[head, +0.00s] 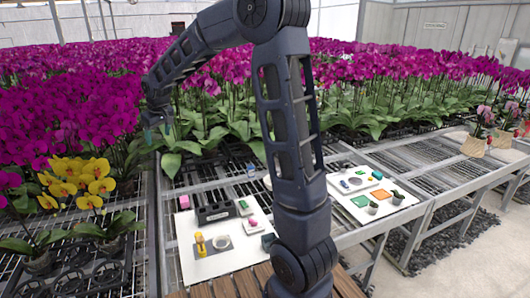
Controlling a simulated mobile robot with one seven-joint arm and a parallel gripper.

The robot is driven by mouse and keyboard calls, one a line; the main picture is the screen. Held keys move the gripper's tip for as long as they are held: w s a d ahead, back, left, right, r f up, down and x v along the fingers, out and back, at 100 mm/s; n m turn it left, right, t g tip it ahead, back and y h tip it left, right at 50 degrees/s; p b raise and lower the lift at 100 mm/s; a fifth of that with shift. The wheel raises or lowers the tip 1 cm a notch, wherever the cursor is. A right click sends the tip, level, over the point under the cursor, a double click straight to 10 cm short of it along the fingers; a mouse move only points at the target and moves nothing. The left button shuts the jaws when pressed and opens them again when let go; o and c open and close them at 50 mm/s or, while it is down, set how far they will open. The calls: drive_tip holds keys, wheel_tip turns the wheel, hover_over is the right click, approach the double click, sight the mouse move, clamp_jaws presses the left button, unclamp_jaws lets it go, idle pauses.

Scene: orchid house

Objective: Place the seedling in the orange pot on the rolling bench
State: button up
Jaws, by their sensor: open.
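I cannot make out an orange pot clearly.
Yellow orchids (80,182) stand left. Bare slatted bench (415,160) is free at right. My arm hides the middle.

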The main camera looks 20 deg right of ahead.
drive_tip(key=s+d+r+m+h, duration=0.1)
drive_tip(key=s+d+r+m, duration=0.15)
drive_tip(key=s+d, duration=0.55)
drive_tip(key=s+d+r+m, duration=0.1)
drive_tip(key=s+d+r, duration=0.3)
drive_tip(key=s+d, duration=0.45)
drive_tip(key=s+d+f+m, duration=0.2)
drive_tip(key=s+d, duration=0.4)
drive_tip(key=s, duration=0.3)
drive_tip(key=s+d+f+m+t, duration=0.1)
drive_tip(key=s+d+f+m, duration=0.1)
drive_tip(key=s+d, duration=0.5)
drive_tip(key=shift+s+h, duration=0.3)
drive_tip(key=shift+s, duration=0.6)
